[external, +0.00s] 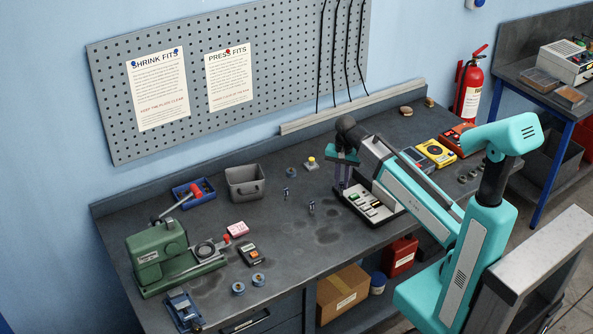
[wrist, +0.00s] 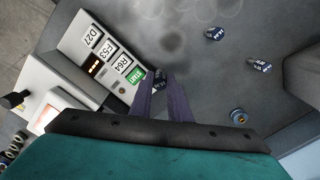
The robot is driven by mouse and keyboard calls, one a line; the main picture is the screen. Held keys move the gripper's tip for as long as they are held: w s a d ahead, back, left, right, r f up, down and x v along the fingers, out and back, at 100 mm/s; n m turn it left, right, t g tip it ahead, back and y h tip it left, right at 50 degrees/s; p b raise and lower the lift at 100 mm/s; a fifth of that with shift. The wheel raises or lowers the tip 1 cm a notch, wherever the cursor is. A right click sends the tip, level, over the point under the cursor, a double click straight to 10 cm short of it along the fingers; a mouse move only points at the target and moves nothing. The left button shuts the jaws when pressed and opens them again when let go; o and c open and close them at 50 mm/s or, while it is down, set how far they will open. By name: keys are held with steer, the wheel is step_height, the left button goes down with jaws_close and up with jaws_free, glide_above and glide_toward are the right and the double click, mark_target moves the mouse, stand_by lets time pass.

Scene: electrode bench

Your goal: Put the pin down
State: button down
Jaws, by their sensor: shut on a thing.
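My gripper (wrist: 158,85) is shut on a dark pin (wrist: 160,76). Only the pin's end with pale lettering shows between the fingertips, beside the green START button of the labelled device (wrist: 86,58). In the external view my gripper (external: 343,181) points down at the back left corner of the device (external: 353,196), and the held pin cannot be made out. I cannot tell whether the pin touches anything below. Two other dark pins, a nearer one (external: 311,207) and a farther one (external: 285,190), stand on the bench to the left; the wrist view also shows two lettered pins (wrist: 214,33).
A grey bin (external: 245,182) stands at the back. Yellow (external: 436,153) and orange (external: 459,139) instruments lie to the right. The bench in front of the pins is clear.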

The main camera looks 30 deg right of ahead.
steer(key=w+a+f+p, duration=0.1)
steer(key=w+p, duration=0.3)
steer(key=w, duration=1.1)
steer(key=shift+a+f, duration=0.2)
steer(key=shift+a, duration=0.35)
steer(key=shift+w, duration=0.1)
steer(key=shift+w+f+p, duration=0.15)
steer(key=shift+f+p, duration=0.35)
steer(key=shift+f, duration=0.4)
steer(key=shift+w+f+p, duration=0.15)
steer(key=shift+f+p, duration=0.35)
steer(key=shift+f, duration=0.4)
steer(key=shift+f, duration=0.15)
steer(key=c, duration=1.7)
jaws_free()
steer(key=shift+o, duration=0.2)
